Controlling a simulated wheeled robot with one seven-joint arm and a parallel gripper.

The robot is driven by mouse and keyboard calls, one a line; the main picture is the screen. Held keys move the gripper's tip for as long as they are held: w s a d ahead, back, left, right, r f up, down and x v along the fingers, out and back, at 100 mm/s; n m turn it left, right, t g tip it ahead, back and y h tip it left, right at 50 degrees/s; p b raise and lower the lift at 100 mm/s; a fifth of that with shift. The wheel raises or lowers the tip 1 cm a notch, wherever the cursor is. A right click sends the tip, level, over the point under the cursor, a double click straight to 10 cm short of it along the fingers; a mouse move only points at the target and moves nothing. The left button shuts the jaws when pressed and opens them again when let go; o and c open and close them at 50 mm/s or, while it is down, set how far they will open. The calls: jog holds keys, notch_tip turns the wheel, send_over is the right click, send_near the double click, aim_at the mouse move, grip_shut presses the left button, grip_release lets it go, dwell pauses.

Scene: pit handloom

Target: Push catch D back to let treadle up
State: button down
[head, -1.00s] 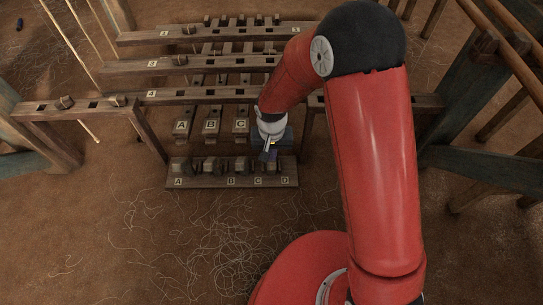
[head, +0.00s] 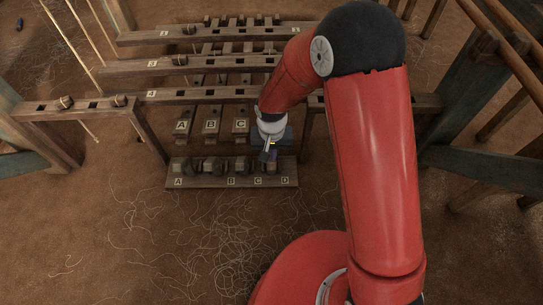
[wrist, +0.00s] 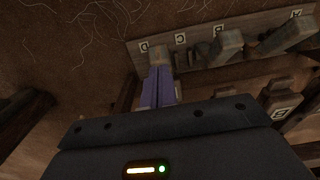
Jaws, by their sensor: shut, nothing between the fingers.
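The catch board (head: 205,182) carries labels A, B, C and D, with wooden catches in a row behind them. Catch D (wrist: 158,52) shows in the wrist view as a wooden block behind the D label, at the tips of my gripper (wrist: 159,74). The fingers are shut and empty, and they look close against the catch; I cannot tell if they touch. In the head view my gripper (head: 270,154) hides most of catch D. Treadles A (head: 181,125), B (head: 211,124) and C (head: 240,125) show behind the board; treadle D is hidden by my arm and gripper.
The neighbouring catches (wrist: 228,45) stand close beside the fingers in the wrist view. Wooden crossbeams (head: 190,95) span above the treadles, and posts (head: 149,137) flank them. The earth floor (head: 110,235) in front is clear except for loose threads.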

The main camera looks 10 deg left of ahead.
jog(key=shift+f, duration=0.15)
jog(key=shift+f, duration=0.75)
jog(key=shift+f, duration=0.15)
notch_tip(320, 180, up, 6)
jog(key=s+p, duration=0.1)
jog(key=p, duration=0.3)
jog(key=shift+s+d, duration=0.2)
jog(key=shift+s, duration=0.1)
